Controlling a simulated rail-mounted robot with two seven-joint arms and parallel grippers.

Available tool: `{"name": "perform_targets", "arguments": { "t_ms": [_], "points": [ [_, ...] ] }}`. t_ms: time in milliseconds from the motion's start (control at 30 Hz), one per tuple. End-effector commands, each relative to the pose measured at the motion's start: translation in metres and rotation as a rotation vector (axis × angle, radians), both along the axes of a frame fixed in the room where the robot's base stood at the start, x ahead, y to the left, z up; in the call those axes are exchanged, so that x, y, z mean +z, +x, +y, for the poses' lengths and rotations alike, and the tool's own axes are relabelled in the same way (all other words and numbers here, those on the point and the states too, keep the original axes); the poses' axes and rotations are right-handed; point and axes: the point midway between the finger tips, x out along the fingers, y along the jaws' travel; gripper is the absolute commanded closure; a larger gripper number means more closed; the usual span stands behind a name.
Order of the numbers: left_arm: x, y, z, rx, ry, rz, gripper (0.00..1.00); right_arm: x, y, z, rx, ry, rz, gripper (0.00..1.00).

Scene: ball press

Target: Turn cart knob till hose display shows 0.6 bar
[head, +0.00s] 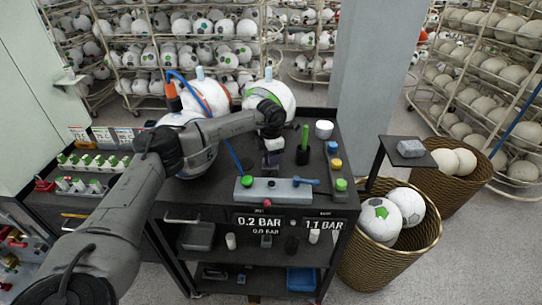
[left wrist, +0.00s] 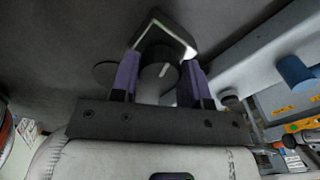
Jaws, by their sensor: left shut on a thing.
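My left gripper (head: 270,162) reaches over the black cart (head: 215,195) from the left. In the left wrist view, its two purple fingers (left wrist: 159,82) are shut on a dark round knob (left wrist: 158,76) with a white pointer line. In the head view the gripper hides the knob. The left display (head: 258,222) on the cart's front reads 0.2 BAR, with a smaller 0.0 BAR below it. The right display (head: 318,225) reads 1.1 BAR. Their small labels are too blurred to read. My right gripper is out of view.
A grey block (head: 290,190) with a green button and blue lever sits at the cart's front. White balls (head: 270,97) stand at the back. A blue hose (head: 233,155) runs near my arm. Wicker baskets (head: 425,240) with balls stand at the right.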

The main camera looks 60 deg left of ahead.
Motion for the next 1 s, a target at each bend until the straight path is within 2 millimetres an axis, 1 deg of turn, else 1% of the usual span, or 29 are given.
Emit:
{"name": "perform_targets", "arguments": {
  "t_ms": [33, 133, 333, 467, 667, 1000],
  "points": [
    [0.0, 0.0, 0.0, 0.0, 0.0, 0.0, 0.72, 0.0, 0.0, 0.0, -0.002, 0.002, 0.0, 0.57],
    [0.0, 0.0, 0.0, 0.0, 0.0, 0.0, 0.82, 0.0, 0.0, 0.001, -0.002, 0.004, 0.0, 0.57],
    [0.001, 0.0, 0.0, 0.014, 0.0, 0.0, 0.82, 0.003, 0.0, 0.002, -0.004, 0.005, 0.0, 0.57],
    [0.003, 0.0, 0.0, 0.061, 0.0, 0.001, 0.82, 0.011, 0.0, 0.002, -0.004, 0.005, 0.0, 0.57],
    [0.005, 0.0, 0.0, 0.202, -0.001, 0.003, 0.82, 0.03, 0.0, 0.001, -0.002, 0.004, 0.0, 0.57],
    [0.005, 0.0, 0.001, 0.524, -0.001, 0.002, 0.82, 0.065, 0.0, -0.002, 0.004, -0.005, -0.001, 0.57]
  ]
}}
